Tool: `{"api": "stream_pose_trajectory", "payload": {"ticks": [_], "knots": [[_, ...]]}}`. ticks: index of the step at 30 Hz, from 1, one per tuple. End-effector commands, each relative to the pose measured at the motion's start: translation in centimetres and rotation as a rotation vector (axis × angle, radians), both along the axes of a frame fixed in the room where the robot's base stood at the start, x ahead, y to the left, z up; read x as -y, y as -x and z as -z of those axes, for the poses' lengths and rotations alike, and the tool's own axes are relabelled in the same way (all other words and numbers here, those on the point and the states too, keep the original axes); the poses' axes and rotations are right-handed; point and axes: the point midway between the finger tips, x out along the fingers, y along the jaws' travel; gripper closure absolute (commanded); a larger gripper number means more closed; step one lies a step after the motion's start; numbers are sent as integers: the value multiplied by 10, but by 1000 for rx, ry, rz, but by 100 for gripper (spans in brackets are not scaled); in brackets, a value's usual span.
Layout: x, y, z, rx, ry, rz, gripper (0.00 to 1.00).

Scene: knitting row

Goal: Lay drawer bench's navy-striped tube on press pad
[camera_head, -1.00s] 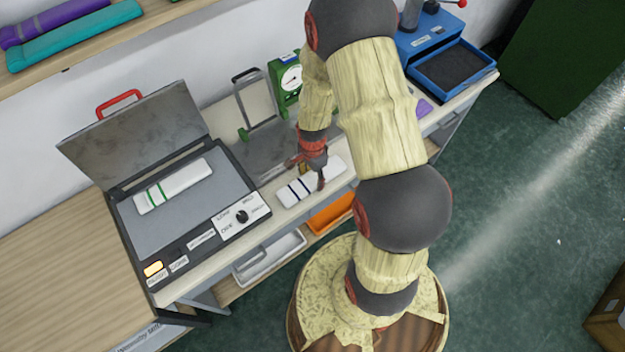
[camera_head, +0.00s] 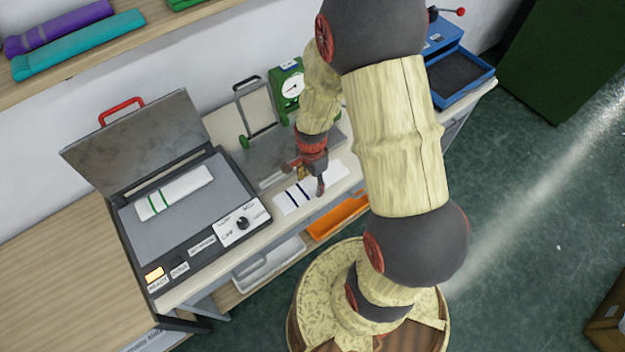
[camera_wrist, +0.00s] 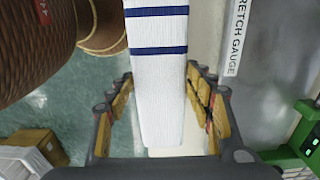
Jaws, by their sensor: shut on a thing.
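The white tube with navy stripes (camera_head: 287,201) is at the front edge of the bench, right of the press. In the wrist view the tube (camera_wrist: 158,85) runs between my fingers, its two navy bands towards the far end. My gripper (camera_head: 308,183) is shut on it; I cannot tell whether the tube is clear of the bench. The press stands open at the left, its grey lid (camera_head: 135,140) tilted back. Its grey pad (camera_head: 185,228) carries a white tube with green stripes (camera_head: 175,193) on the rear part; the front part is bare.
The press's control panel (camera_head: 253,215) lies between pad and navy-striped tube. A green dial gauge (camera_head: 288,88) and a metal frame (camera_head: 255,105) stand behind my gripper. Orange (camera_head: 338,216) and white (camera_head: 270,262) trays sit below the bench. A blue tray (camera_head: 462,75) is far right.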

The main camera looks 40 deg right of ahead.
Motion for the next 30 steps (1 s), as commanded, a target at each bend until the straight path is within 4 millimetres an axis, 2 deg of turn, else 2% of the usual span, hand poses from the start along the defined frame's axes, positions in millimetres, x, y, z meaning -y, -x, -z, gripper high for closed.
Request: {"api": "stream_pose_trajectory", "payload": {"ticks": [1, 4, 9, 15, 21, 30], "knots": [[-6, 6, -14, 5, 2, -3, 63], [-18, 20, -33, 5, 1, -3, 63], [-42, 50, -47, 3, 1, -4, 63], [-62, 73, -60, 3, 1, -3, 63], [-70, 84, -65, 2, 0, -1, 63], [-72, 85, -62, 1, 0, -4, 63]]}}
